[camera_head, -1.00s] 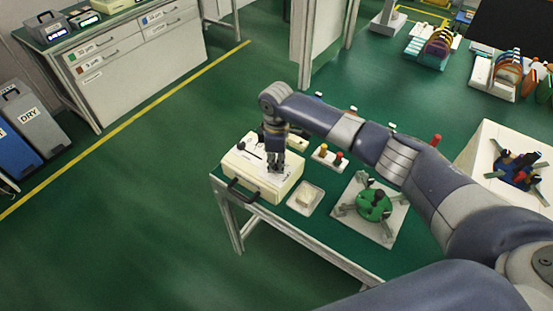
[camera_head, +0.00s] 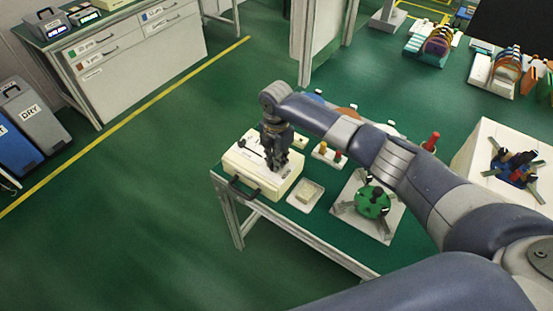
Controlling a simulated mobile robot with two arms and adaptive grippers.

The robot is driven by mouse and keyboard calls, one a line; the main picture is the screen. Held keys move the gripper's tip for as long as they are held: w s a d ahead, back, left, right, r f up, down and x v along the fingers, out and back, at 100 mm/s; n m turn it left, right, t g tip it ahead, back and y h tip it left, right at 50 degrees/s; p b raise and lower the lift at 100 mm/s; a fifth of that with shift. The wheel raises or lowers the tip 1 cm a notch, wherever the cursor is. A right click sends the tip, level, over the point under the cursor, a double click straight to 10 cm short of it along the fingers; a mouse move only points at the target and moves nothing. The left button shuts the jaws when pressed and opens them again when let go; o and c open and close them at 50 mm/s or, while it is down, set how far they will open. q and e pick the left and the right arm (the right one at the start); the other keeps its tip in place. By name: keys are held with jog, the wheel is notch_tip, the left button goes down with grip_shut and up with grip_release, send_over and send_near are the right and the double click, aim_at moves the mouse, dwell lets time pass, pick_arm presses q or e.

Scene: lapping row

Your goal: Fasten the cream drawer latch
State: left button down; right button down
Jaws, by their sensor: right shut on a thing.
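The cream drawer unit (camera_head: 263,185) stands at the left end of the green-topped bench, with a dark handle (camera_head: 242,188) on its front. My right gripper (camera_head: 275,167) points down over the top of this unit, with its fingers at the top surface. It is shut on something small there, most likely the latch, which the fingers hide. Whether the latch is fastened I cannot tell. My left gripper is not in view.
Right of the unit are a small tray with a pale block (camera_head: 305,194), a holder with coloured knobs (camera_head: 328,155) and a green fixture (camera_head: 372,202) on a grey plate. A white block with a blue fixture (camera_head: 517,168) stands at right. Green floor (camera_head: 130,220) lies open at left.

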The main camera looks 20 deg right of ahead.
jog(key=shift+n, duration=0.9)
jog(key=c, duration=1.6)
grip_release()
jog(key=shift+o, duration=0.2)
notch_tip(320, 180, up, 12)
